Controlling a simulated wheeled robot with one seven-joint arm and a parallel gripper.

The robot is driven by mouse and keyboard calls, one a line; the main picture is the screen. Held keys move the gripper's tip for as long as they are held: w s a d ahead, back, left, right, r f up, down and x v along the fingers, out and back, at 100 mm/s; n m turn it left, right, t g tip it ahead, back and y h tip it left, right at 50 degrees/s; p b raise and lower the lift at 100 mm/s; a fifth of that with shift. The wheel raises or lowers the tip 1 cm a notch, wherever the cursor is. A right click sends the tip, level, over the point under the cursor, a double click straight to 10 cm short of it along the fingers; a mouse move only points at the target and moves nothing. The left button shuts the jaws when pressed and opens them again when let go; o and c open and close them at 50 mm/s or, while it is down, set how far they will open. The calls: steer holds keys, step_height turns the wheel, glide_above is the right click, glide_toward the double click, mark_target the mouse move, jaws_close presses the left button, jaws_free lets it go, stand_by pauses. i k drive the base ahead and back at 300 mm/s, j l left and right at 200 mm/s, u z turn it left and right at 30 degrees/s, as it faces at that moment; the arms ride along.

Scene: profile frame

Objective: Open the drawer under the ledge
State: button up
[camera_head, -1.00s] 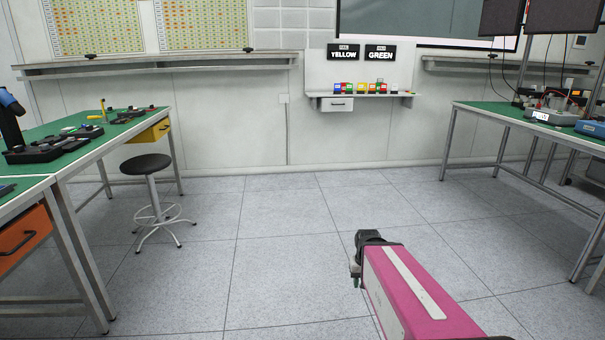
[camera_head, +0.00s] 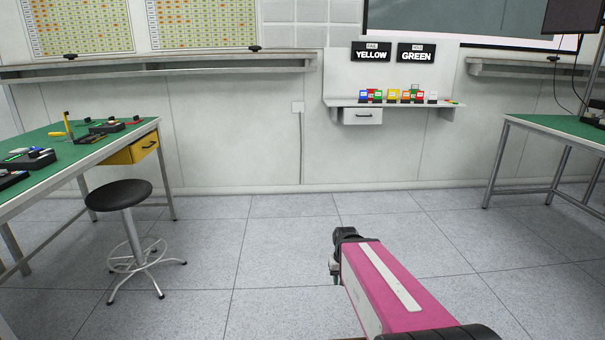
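A small white drawer (camera_head: 363,116) with a dark handle hangs under the left part of the wall ledge (camera_head: 443,104). The drawer looks shut. Several small coloured blocks stand on the ledge, below the YELLOW and GREEN signs. My pink arm reaches forward at the lower right. My gripper (camera_head: 337,268) is at its dark far end, low over the floor and well short of the drawer. Its fingers are too small and hidden to show whether they are open.
A green-topped table (camera_head: 60,165) with a yellow drawer (camera_head: 133,149) stands at the left, with a black stool (camera_head: 118,195) beside it. Another green-topped table (camera_head: 560,126) stands at the right. The floor (camera_head: 290,230) between them is clear up to the wall.

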mark_target(353, 115)
steer(key=i+z, duration=0.1)
steer(key=i, duration=0.8)
steer(key=i+j+z, duration=0.15)
steer(key=i, duration=0.75)
